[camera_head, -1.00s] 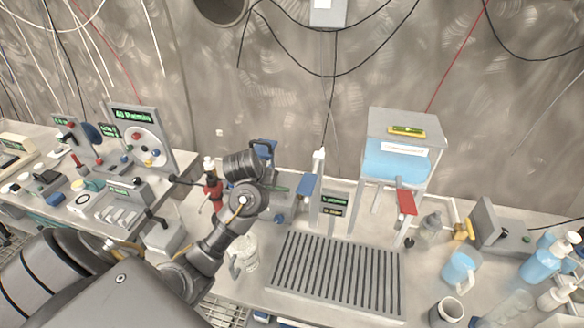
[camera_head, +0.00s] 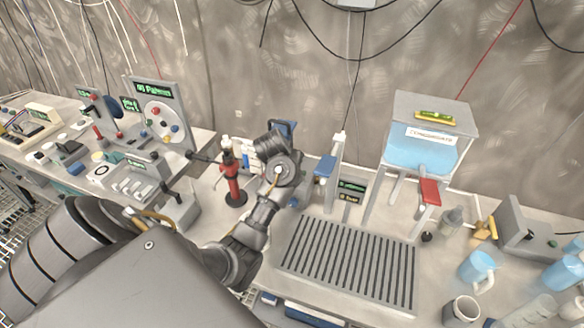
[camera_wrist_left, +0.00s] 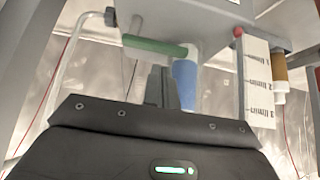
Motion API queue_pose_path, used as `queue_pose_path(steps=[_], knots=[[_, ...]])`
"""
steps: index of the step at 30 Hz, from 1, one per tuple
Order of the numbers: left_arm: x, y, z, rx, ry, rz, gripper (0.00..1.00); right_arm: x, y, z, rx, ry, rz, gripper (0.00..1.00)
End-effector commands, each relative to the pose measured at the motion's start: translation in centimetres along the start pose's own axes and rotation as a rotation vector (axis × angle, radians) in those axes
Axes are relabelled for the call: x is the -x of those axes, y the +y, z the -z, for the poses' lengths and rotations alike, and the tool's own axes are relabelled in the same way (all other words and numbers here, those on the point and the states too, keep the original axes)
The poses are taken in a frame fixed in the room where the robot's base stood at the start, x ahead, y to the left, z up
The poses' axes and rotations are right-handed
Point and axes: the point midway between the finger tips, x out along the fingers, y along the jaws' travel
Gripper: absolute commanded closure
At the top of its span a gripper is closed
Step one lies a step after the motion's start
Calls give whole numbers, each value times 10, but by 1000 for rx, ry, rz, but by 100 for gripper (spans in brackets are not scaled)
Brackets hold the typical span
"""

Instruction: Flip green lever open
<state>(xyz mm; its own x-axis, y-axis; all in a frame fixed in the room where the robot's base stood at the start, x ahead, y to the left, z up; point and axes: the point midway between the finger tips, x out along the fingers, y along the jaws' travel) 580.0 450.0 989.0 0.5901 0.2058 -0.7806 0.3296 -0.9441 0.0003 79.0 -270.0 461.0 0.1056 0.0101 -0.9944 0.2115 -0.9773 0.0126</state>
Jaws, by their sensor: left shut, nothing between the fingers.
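The green lever (camera_wrist_left: 155,46) shows in the left wrist view as a roughly horizontal handle, under a grey box-like body. In the head view I cannot make it out. My left gripper (camera_wrist_left: 166,82) is shut and empty, its fingertips just below the right half of the green lever. I cannot tell whether they touch it. A blue handle (camera_wrist_left: 185,84) hangs close to the right of the fingers. In the head view my left arm reaches to the dispensing station, and its wrist hides the fingers. My right gripper is not in view.
A blue lever (camera_head: 325,166) and a red lever (camera_head: 430,191) stand by the slotted drain tray (camera_head: 350,262). A red stand (camera_head: 233,180) is close left of my wrist. A blue mug (camera_head: 477,268) and bottles stand at right. A scale card (camera_wrist_left: 258,82) hangs right in the wrist view.

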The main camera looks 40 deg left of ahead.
Motion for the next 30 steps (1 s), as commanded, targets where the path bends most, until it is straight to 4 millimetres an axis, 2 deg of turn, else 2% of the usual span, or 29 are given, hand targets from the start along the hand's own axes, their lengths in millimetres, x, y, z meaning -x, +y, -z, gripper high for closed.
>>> queue_pose_path(steps=[1,3,9,23,30], knots=[[-11,2,-3,4,-2,-4,100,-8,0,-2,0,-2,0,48],[-20,2,-2,3,-1,-3,100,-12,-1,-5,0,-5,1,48],[-34,0,-1,1,0,-1,100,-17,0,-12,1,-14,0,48],[-36,1,0,-1,-1,-1,100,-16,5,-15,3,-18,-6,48],[-39,11,6,-10,0,-8,100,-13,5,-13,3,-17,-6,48]])
